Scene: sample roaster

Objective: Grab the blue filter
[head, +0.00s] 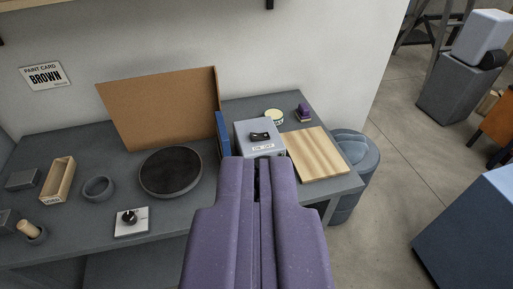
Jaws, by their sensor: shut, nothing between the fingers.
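A thin blue upright panel (223,133), which looks like the blue filter, stands between a brown board and a grey switch box on the grey worktop. Its lower part is hidden or in shadow beside the box. My purple gripper (258,168) reaches up from the bottom of the head view. Its fingers are together, with nothing seen between them. The fingertips appear just below and right of the blue panel, in front of the switch box. I cannot tell how far above the worktop they are.
The grey switch box (259,135) with a black rocker, a wooden board (320,155), a round tin (274,116) and a purple item (303,112) lie right. The brown board (160,107), dark round plate (171,172), knob panel (131,222) and wooden box (58,181) stand left.

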